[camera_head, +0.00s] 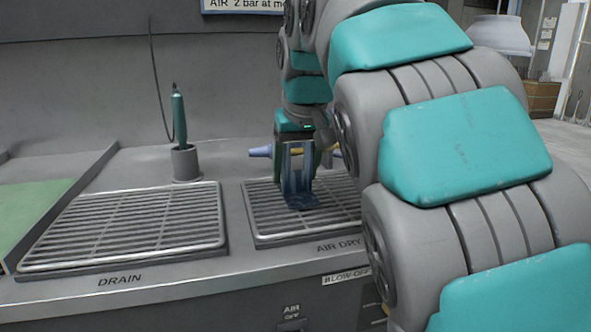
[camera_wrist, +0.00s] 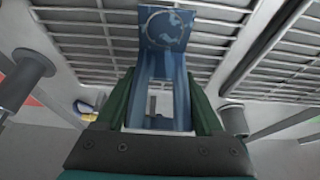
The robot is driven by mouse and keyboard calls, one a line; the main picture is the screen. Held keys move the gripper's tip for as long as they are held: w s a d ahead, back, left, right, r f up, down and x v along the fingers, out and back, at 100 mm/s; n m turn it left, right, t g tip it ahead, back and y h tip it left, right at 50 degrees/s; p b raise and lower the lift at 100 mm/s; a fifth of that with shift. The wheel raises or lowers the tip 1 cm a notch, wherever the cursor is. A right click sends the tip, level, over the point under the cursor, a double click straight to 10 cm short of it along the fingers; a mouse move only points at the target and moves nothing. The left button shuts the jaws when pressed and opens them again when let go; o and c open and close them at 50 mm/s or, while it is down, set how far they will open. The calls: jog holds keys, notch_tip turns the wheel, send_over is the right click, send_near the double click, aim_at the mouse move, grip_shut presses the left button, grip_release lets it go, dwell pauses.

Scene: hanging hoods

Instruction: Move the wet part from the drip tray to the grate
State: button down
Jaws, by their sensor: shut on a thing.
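The blue metal part (camera_head: 299,178), a bracket with a flat foot, is upright over the grate marked AIR DRY (camera_head: 262,228). My gripper (camera_head: 295,143) is above it and shut on its upper end. I cannot tell whether the foot touches the bars. In the wrist view the part (camera_wrist: 166,30) lies between the green fingers of my gripper (camera_wrist: 162,88), its foot with a pale patchy mark against the bars. The slatted tray marked DRAIN (camera_head: 130,228) is to the left and empty.
A teal-handled tool (camera_head: 179,118) stands in a grey cup (camera_head: 186,163) behind the DRAIN tray. A green surface (camera_head: 28,212) is at the far left. My arm hides the right side.

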jog(key=shift+f, duration=0.1)
jog(key=shift+f, duration=0.15)
grip_release()
dwell(0.3)
jog(key=shift+r, duration=0.25)
jog(key=v, duration=0.7)
jog(key=shift+r+p, duration=0.15)
jog(key=shift+p, duration=0.25)
jog(key=shift+s+d, duration=0.1)
jog(key=shift+s, duration=0.05)
